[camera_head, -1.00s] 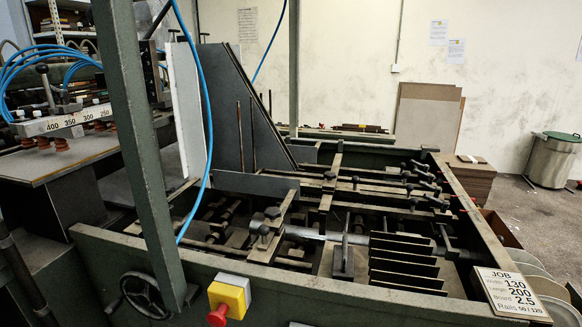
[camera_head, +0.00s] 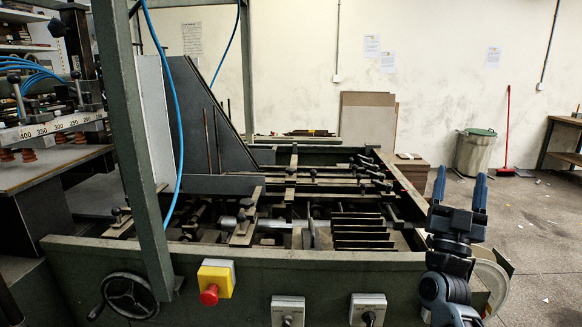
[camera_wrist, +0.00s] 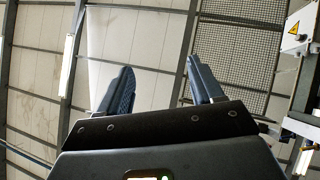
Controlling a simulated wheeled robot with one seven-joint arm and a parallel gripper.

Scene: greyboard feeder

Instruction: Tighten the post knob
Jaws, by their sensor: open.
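Several dark knobs stand on the posts and clamps inside the green machine frame (camera_head: 330,262). One knob (camera_head: 241,216) tops a bracket on the round steel bar left of centre, and another knob (camera_head: 116,213) is further left. I cannot tell which is the post knob. My gripper (camera_head: 460,190) is raised, fingers pointing up, at the machine's near right corner, well apart from these knobs. It is open and empty. In the wrist view, my gripper (camera_wrist: 160,75) shows both fingers apart against the ceiling, with no knob in sight.
A green upright post (camera_head: 133,140) and blue hose (camera_head: 169,100) stand at the left front. A red stop button (camera_head: 209,294), a handwheel (camera_head: 130,297) and two switches line the front. A bin (camera_head: 474,152) is behind right.

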